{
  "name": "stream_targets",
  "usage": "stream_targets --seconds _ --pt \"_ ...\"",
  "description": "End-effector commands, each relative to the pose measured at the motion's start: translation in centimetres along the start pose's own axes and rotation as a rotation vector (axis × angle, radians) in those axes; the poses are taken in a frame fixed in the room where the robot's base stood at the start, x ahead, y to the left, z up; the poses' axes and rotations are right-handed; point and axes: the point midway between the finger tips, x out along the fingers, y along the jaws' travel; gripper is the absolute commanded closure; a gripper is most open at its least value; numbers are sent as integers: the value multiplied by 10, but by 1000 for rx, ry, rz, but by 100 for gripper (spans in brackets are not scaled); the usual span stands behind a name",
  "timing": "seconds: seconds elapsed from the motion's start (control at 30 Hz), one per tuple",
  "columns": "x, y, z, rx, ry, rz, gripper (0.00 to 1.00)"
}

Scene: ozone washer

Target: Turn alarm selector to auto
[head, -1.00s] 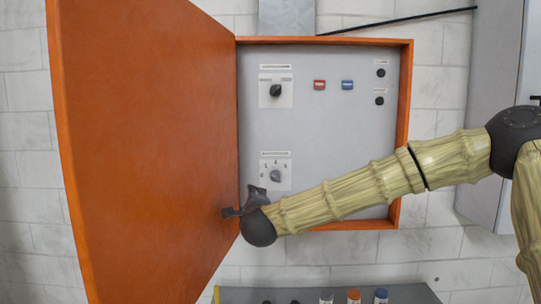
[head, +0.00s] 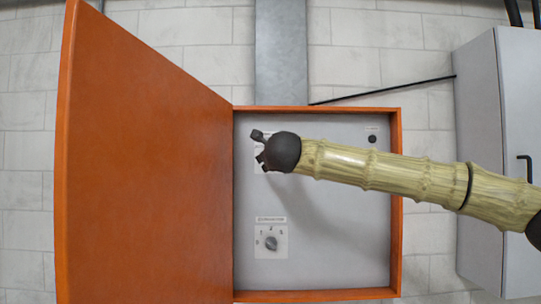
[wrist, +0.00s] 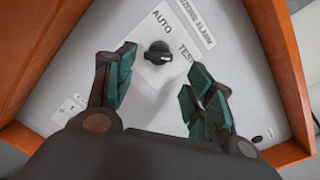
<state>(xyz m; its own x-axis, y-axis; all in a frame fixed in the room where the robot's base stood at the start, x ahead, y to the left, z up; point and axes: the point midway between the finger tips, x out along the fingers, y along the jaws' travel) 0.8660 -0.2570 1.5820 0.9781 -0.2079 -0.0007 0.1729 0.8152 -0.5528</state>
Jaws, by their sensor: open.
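The alarm selector (wrist: 158,52) is a black knob on a white plate in the wrist view. The words AUTO and TEST stand on either side of it, under a label ending in ALARM. A pale mark shows on the knob's right side, towards TEST; its exact setting is hard to tell. My gripper (wrist: 164,72) is open, with its green-padded fingers on either side of the knob and nothing held. In the head view my gripper (head: 258,148) is in front of the upper panel and hides the knob. Touching cannot be told.
The orange cabinet door (head: 145,160) stands open at left. A lower selector (head: 271,243) with a grey knob sits below my arm. A black round button (head: 372,139) is at upper right. A grey cabinet (head: 475,150) stands at right.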

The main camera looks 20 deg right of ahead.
Motion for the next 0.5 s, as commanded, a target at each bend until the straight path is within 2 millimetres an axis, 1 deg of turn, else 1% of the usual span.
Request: stream_targets --seconds 0.03,0.2,0.4,0.5 --pt "10 0 2 0 2 1 47" --pt "37 0 2 -1 1 1 47" --pt "60 1 2 -2 0 1 47" --pt "66 1 1 -2 -1 1 47"
